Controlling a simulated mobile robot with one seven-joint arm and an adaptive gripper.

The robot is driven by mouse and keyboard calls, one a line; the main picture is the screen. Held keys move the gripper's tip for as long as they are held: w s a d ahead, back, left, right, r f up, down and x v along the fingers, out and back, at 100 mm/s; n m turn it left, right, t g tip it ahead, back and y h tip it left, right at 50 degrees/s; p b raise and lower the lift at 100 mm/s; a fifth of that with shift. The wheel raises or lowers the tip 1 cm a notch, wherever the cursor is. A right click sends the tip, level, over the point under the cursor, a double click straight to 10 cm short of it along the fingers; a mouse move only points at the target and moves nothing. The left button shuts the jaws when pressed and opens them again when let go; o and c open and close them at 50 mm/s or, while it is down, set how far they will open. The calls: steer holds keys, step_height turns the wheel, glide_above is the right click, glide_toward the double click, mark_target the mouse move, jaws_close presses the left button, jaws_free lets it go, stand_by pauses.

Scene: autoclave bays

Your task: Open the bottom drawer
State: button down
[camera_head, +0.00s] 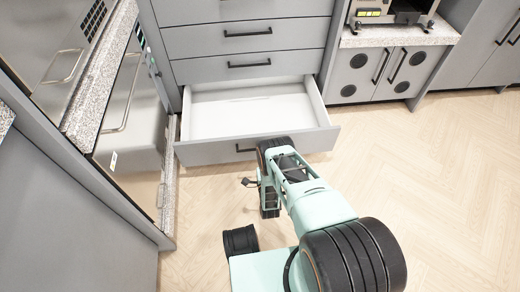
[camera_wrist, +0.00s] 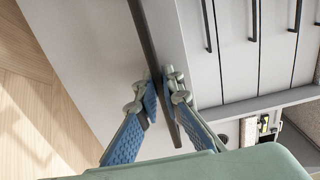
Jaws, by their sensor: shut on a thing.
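The bottom drawer (camera_head: 205,153) is grey with a white, empty inside. It stands pulled well out from the cabinet in the head view. Its dark bar handle (camera_wrist: 148,45) runs down through the wrist view, and its left part also shows on the drawer front in the head view. My gripper (camera_wrist: 162,92) is shut on this handle, with one blue-padded finger on each side of the bar. In the head view my arm reaches to the right half of the drawer front, and my wrist hides the fingertips and the rest of the handle.
Shut drawers (camera_head: 248,67) with black handles are above the open one. Grey autoclave doors (camera_head: 135,110) stand close on the left. A lower cupboard (camera_head: 375,75) with two handles is at the right, under a counter with a machine. The wooden floor (camera_head: 430,170) is clear at right.

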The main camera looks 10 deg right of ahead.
steer(key=shift+s, duration=0.15)
steer(key=c, duration=2.1)
jaws_free()
